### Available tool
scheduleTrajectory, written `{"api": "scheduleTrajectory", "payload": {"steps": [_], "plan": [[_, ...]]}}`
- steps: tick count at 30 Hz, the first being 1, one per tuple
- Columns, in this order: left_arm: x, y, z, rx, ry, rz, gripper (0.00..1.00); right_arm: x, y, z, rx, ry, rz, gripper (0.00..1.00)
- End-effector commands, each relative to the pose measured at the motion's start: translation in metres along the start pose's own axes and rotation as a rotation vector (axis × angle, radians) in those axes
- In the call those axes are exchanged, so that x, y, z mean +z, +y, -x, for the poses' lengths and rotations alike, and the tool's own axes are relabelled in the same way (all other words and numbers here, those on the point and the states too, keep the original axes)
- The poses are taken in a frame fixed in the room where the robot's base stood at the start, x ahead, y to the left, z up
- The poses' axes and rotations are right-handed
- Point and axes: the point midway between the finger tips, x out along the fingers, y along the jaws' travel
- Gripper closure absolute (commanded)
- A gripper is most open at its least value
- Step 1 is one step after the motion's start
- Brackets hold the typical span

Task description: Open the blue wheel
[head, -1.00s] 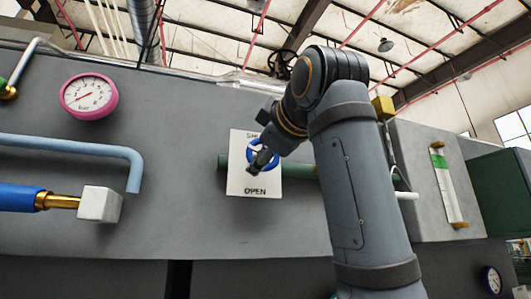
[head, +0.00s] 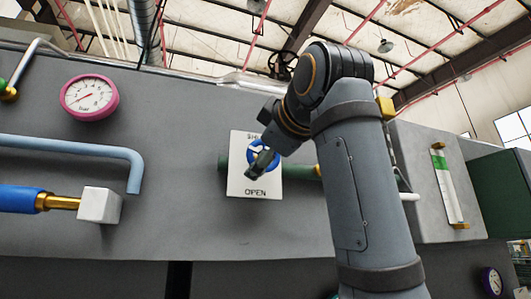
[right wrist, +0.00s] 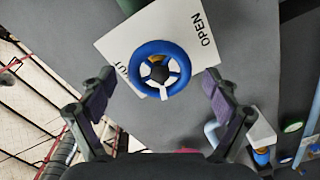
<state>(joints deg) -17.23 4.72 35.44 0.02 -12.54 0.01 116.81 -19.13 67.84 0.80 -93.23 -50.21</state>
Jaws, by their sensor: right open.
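The blue wheel (head: 263,156) is mounted on a white plate (head: 235,180) marked "OPEN" at the bottom, on the grey panel. My right arm covers part of the wheel and of the plate's upper lettering in the head view. In the right wrist view the whole blue wheel (right wrist: 140,68) shows, with white gaps and a dark hub. My right gripper (right wrist: 160,92) is open, one finger on each side of the wheel's lower part in the picture, with gaps to the rim. In the head view its fingers (head: 260,164) are in front of the wheel. My left gripper is out of view.
A pink gauge (head: 89,97) and a light blue bent pipe (head: 100,149) are on the panel at left. Below is a blue pipe (head: 18,199) with a white block (head: 99,205). A green pipe (head: 302,171) runs behind the plate.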

Motion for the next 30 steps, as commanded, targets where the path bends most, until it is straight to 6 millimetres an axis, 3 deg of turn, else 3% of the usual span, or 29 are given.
{"api": "scheduleTrajectory", "payload": {"steps": [9, 15, 30], "plan": [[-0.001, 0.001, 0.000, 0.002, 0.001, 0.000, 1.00, 0.000, 0.001, 0.073, 0.004, 0.002, 0.000, 0.11], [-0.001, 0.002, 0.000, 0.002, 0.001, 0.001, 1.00, 0.000, 0.001, 0.106, 0.002, 0.000, 0.001, 0.11], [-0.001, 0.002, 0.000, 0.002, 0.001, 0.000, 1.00, 0.000, 0.000, 0.114, 0.000, 0.000, 0.000, 0.11]]}}
